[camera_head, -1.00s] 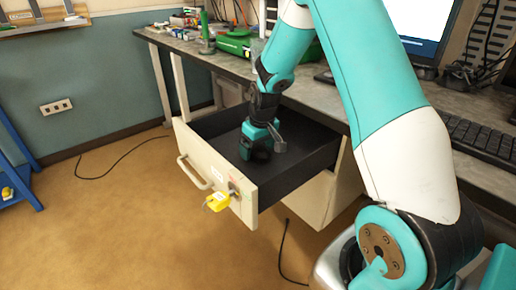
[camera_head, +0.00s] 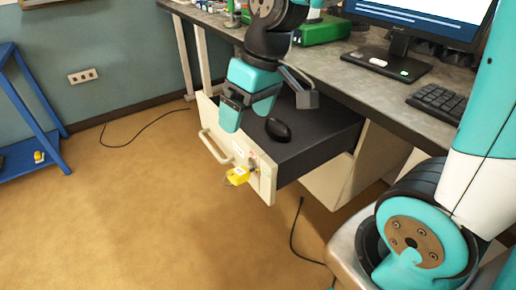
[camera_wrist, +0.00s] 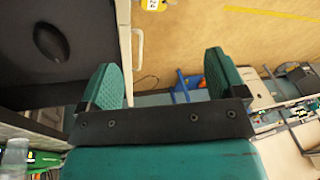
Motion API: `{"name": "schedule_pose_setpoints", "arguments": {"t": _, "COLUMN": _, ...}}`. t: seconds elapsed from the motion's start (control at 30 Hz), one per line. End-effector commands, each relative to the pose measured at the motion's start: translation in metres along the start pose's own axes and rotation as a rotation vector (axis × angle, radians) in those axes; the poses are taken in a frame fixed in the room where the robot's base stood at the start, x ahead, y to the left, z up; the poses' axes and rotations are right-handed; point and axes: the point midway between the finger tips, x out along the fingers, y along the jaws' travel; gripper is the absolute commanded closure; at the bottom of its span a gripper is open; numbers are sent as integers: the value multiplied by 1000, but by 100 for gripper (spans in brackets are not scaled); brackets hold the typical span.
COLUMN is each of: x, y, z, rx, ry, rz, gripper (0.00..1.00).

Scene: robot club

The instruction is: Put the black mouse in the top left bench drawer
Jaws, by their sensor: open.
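The black mouse (camera_head: 278,130) lies on the dark floor of the open bench drawer (camera_head: 310,138), near its front panel. It also shows in the wrist view (camera_wrist: 51,41) at the upper left. My gripper (camera_head: 233,115) is open and empty, above the drawer's front left part and apart from the mouse. In the wrist view my two teal fingers (camera_wrist: 163,78) are spread with nothing between them.
The grey bench top (camera_head: 345,75) carries a monitor (camera_head: 415,25), a keyboard (camera_head: 440,102) and a green case (camera_head: 322,31). A blue shelf unit (camera_head: 40,105) stands at the left. Cables lie on the brown floor, which is otherwise clear before the drawer.

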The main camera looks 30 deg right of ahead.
Motion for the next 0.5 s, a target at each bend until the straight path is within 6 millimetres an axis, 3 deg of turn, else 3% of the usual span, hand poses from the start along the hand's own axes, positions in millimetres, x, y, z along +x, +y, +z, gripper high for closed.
{"name": "schedule_pose_setpoints", "arguments": {"t": 0.03, "x": -6, "y": -35, "z": 20, "rx": -66, "ry": -3, "rz": -38, "gripper": 10}}
{"name": "schedule_pose_setpoints", "arguments": {"t": 0.1, "x": -10, "y": -70, "z": 48, "rx": -131, "ry": -16, "rz": -87, "gripper": 10}}
{"name": "schedule_pose_setpoints", "arguments": {"t": 0.2, "x": -14, "y": -100, "z": 78, "rx": -197, "ry": -32, "rz": -135, "gripper": 10}}
{"name": "schedule_pose_setpoints", "arguments": {"t": 0.33, "x": -16, "y": -115, "z": 96, "rx": -231, "ry": -45, "rz": -160, "gripper": 10}}
{"name": "schedule_pose_setpoints", "arguments": {"t": 0.5, "x": -15, "y": -115, "z": 96, "rx": -231, "ry": -46, "rz": -162, "gripper": 10}}
